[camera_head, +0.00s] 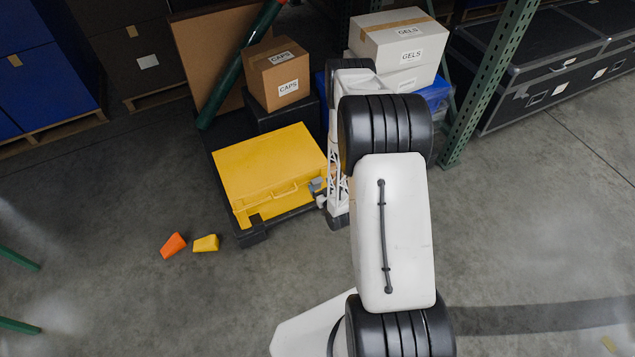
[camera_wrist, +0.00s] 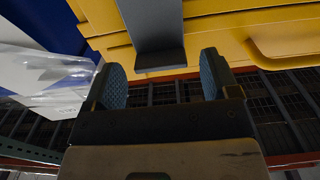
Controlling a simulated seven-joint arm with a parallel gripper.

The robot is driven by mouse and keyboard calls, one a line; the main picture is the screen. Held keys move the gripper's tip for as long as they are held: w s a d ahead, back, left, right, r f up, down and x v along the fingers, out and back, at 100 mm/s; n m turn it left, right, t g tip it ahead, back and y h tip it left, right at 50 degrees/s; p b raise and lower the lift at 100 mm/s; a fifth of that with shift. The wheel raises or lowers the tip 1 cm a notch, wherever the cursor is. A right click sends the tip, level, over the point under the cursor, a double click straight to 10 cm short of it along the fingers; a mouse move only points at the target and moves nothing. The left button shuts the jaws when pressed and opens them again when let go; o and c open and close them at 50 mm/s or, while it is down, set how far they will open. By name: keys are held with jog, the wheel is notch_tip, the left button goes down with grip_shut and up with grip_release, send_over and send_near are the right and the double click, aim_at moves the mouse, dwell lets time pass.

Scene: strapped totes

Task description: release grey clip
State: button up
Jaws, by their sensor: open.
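A yellow case (camera_head: 268,168) with a handle on its front lies on a dark base; its yellow side also fills the top of the wrist view (camera_wrist: 225,40). The grey clip (camera_head: 315,185) is at the case's right front side. In the wrist view the grey clip (camera_wrist: 155,30) is a flat strip over the yellow side, its end between my fingertips in the picture. My gripper (camera_wrist: 160,75) is open, with clear gaps on both sides of the clip. In the head view my gripper (camera_head: 321,201) is small beside the clip, partly hidden by my arm.
A black clip (camera_head: 254,223) is at the case's front left. Orange (camera_head: 173,245) and yellow (camera_head: 206,243) wedges lie on the floor. A CAPS box (camera_head: 273,75) and a GELS box (camera_head: 398,45) stand behind. A green post (camera_head: 488,85) rises at right.

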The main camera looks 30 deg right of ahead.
jog(key=shift+w, duration=1.3)
jog(key=shift+c, duration=0.5)
jog(key=c, duration=1.2)
